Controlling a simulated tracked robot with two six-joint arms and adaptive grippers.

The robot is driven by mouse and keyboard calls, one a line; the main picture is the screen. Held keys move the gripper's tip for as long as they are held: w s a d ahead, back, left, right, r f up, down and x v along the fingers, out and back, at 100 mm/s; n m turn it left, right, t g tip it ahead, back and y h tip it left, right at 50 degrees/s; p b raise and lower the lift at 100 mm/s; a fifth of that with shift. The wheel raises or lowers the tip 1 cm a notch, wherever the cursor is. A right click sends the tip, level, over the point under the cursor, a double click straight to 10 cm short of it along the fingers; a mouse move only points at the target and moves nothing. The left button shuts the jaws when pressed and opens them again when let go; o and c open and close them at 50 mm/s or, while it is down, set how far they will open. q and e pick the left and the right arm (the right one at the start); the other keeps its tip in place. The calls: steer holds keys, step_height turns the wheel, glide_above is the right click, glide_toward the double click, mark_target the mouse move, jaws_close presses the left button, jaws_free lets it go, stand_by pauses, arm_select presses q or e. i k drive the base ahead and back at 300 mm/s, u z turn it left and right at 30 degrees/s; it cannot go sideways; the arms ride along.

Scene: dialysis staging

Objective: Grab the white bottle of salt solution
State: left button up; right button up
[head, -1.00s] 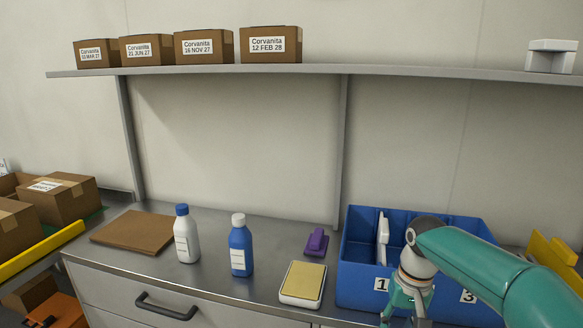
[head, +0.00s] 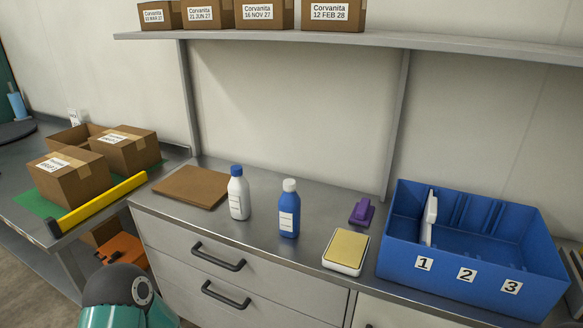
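The white bottle (head: 238,197) with a blue cap and a white label stands upright on the steel counter (head: 215,232). A blue bottle (head: 288,212) with a white cap stands upright to its right, apart from it. Part of one of my teal arms (head: 125,303) shows at the bottom left, in front of the drawers, well below and left of the white bottle. Neither gripper's fingers are in view.
A brown board (head: 190,188) lies left of the white bottle. A yellow-topped white device (head: 346,250), a purple object (head: 362,211) and a blue numbered bin (head: 400,250) are to the right. Boxes (head: 72,180) and a yellow bar (head: 100,203) are on the left table.

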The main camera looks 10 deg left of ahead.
mark_target(238, 187)
steer(key=u, duration=0.4)
steer(key=k, duration=1.1)
steer(key=u, duration=1.15)
steer(key=i, duration=1.45)
steer(key=z, duration=0.35)
steer(key=i, duration=1.1)
steer(key=z, duration=0.5)
steer(key=k, duration=0.9)
steer(key=z, duration=0.15)
steer(key=i, duration=0.45)
steer(key=z, duration=0.05)
